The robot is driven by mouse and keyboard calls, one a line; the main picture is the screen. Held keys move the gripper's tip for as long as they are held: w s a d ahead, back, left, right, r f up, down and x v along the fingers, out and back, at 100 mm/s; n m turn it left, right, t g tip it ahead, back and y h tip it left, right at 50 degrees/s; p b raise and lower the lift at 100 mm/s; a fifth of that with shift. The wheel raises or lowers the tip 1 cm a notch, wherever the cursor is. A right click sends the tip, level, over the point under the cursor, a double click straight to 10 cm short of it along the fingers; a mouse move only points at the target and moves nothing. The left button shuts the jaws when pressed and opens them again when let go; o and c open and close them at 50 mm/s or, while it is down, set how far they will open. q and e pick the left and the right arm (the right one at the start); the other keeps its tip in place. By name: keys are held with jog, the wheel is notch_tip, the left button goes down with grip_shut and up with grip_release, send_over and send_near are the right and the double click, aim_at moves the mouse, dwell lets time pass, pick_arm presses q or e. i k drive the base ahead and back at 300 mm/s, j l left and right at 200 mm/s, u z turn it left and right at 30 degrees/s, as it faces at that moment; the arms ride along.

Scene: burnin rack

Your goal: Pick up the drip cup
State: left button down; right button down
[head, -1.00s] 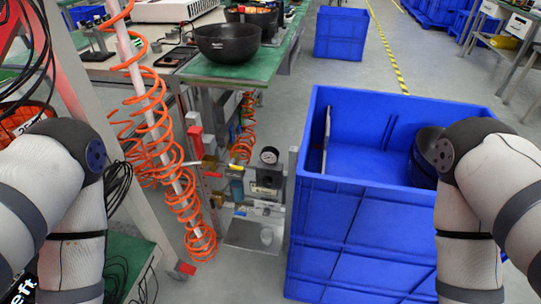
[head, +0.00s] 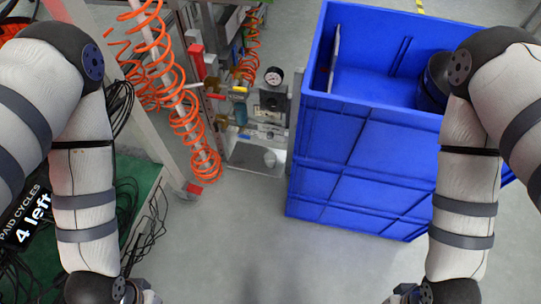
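The drip cup appears to be a small pale, whitish cup (head: 270,159) standing on a grey metal plate (head: 247,158) low at the foot of the pneumatic panel, below the pressure gauge (head: 273,76). It is small in the head view and its details are hard to make out. My two arms hang down at the left and right sides and run out of the bottom of the picture. Both grippers are below the picture's edge, well apart from the cup.
A large blue crate (head: 350,170) stands just right of the plate. Orange coiled hoses (head: 190,125) hang on the left, beside a white frame post (head: 160,140). Black cables (head: 150,225) lie at lower left. The grey floor (head: 290,245) in front is clear.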

aim_at(269, 158)
jog(key=i+j+z, duration=0.25)
jog(key=z, duration=0.25)
jog(key=i+j+z, duration=0.2)
jog(key=j+z, duration=0.25)
jog(key=j, duration=0.1)
